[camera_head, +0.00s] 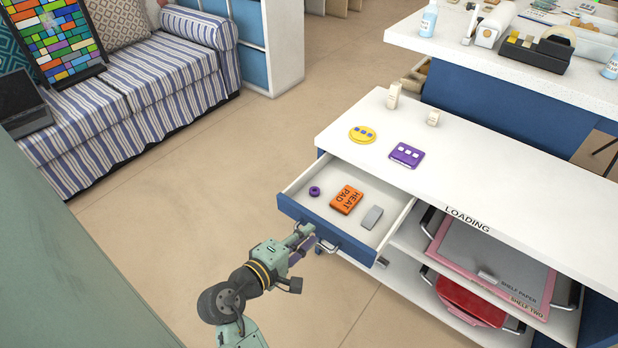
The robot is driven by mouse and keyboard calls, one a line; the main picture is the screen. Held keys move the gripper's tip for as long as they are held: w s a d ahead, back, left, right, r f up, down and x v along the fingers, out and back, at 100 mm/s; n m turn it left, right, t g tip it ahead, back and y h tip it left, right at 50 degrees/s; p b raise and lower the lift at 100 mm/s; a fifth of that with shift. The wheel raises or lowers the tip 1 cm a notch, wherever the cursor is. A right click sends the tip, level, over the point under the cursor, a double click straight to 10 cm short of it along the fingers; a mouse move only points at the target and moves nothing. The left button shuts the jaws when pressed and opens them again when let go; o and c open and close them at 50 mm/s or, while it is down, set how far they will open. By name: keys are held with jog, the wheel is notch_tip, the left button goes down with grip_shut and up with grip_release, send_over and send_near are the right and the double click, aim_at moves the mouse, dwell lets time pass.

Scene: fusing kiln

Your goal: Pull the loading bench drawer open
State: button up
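The loading bench (375,118) has a white top marked LOADING on its front edge. Its drawer (293,205), with a blue front and white inside, stands pulled out from the left end of the bench. An orange heat pad (346,199), a purple ring (314,191) and a grey block (371,217) lie inside it. My gripper (308,239) is at the outer face of the drawer front, by a metal handle (328,247). My gripper's own body hides the fingertips, so I cannot tell whether they hold the handle.
A yellow disc (362,134), a purple tile (407,155) and two small white bottles stand or lie on the bench. Open shelves below hold a grey board (490,258) and a red item (470,300). A striped sofa (150,85) is at left. Floor between is clear.

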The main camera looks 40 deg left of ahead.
jog(key=f+p+v, duration=0.1)
jog(key=p+v, duration=0.3)
jog(key=v, duration=0.5)
jog(key=shift+d, duration=0.15)
dwell(0.4)
jog(key=shift+s+p, duration=0.1)
jog(key=shift+p, duration=0.2)
dwell(0.6)
